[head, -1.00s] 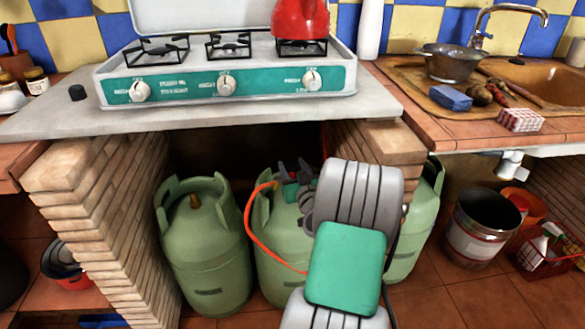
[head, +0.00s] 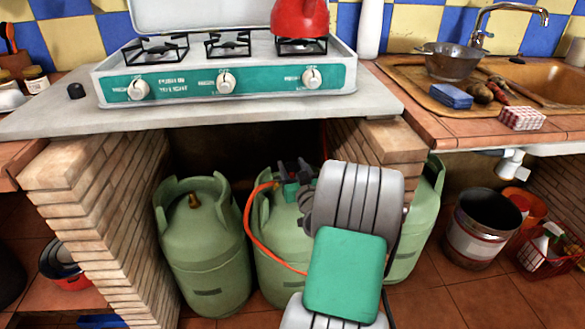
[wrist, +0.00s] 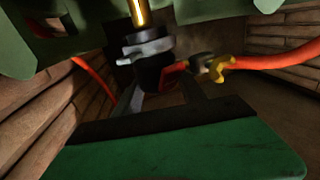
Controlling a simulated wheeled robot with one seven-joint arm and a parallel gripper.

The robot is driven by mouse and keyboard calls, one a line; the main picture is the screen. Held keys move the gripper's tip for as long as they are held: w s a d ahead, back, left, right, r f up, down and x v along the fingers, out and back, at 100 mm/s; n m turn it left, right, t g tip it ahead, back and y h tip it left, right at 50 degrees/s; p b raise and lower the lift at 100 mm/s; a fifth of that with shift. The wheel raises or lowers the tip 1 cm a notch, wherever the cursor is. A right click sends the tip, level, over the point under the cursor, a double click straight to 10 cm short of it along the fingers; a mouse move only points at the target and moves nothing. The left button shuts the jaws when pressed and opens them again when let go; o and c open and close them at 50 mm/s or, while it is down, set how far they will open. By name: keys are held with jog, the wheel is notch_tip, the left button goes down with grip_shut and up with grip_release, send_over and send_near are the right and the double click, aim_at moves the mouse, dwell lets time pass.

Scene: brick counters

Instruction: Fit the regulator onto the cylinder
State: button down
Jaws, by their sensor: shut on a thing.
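My gripper (wrist: 162,92) is shut on the regulator (wrist: 150,62), a dark body with a grey top piece. The orange hose (wrist: 280,60) runs right from it past a yellow clamp. A brass valve (wrist: 138,12) of a green cylinder (wrist: 215,8) shows just above the regulator in the wrist view, roughly in line with it. I cannot tell whether they touch. In the head view, the middle green cylinder (head: 277,245) stands under the counter, with my gripper at its top. My arm hides part of it, and the regulator is hard to make out there.
A left cylinder (head: 205,245) with a brass valve and a right cylinder (head: 432,215) flank the middle one. Brick walls (head: 115,215) bound the recess, under a counter (head: 60,118) bearing a stove (head: 225,85). A metal bucket (head: 477,230) stands on the floor to the right.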

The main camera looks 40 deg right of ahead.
jog(key=shift+f+b, duration=1.65)
jog(key=shift+b, duration=1.2)
dwell(2.7)
dwell(0.4)
jog(key=c, duration=1)
grip_release()
jog(key=shift+c, duration=0.2)
jog(key=o, duration=0.4)
jog(key=shift+o, duration=0.2)
jog(key=shift+s+f, duration=0.1)
